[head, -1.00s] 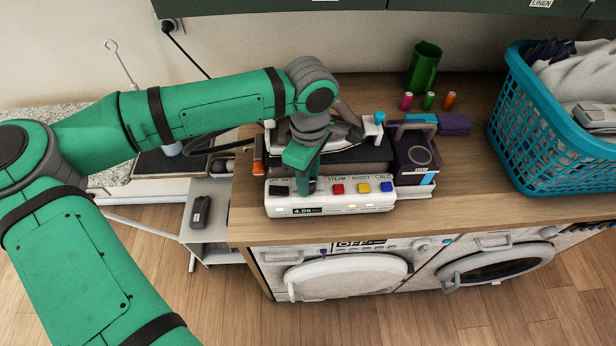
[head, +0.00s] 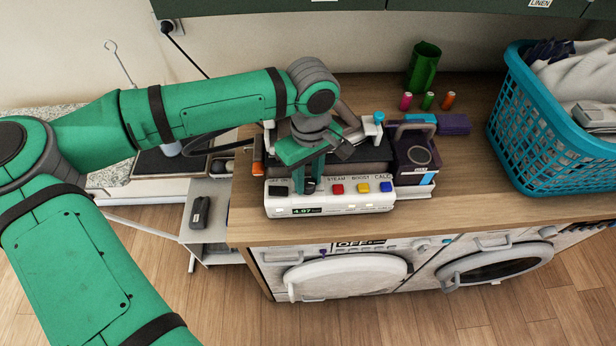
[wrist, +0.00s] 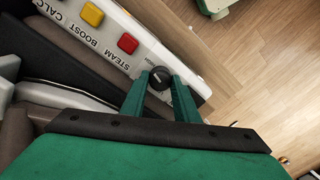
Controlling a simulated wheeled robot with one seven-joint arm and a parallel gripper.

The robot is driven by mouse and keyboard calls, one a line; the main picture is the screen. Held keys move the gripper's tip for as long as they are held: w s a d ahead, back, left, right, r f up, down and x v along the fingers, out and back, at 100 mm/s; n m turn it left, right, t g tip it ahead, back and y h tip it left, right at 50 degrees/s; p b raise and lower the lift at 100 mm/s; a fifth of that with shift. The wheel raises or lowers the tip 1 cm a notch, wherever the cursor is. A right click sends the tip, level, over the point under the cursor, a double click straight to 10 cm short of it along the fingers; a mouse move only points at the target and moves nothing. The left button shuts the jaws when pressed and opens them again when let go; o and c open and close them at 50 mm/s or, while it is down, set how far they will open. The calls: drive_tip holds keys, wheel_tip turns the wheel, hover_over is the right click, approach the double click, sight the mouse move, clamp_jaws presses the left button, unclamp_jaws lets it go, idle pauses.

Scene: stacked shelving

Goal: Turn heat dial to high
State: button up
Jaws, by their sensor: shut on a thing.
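The steam station (head: 335,208) is a white unit on the wooden counter, with a lit display and a row of controls on its front panel. The black heat dial (head: 310,186) sits left of the red STEAM button, partly hidden by my gripper (head: 307,184). In the wrist view the dial (wrist: 160,80) lies between my two green fingertips (wrist: 160,76). They are closed on its sides from above.
Red (head: 337,189), yellow (head: 363,188) and blue (head: 386,187) buttons lie right of the dial, and a black switch (head: 279,191) left. A dark purple box (head: 414,160) stands right of the unit. A teal laundry basket (head: 548,150) is farther right.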

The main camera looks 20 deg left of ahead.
sight(309, 182)
drive_tip(key=o, duration=1.1)
drive_tip(key=shift+c, duration=0.2)
wheel_tip(309, 182, up, 11)
drive_tip(key=shift+w+d+f, duration=0.1)
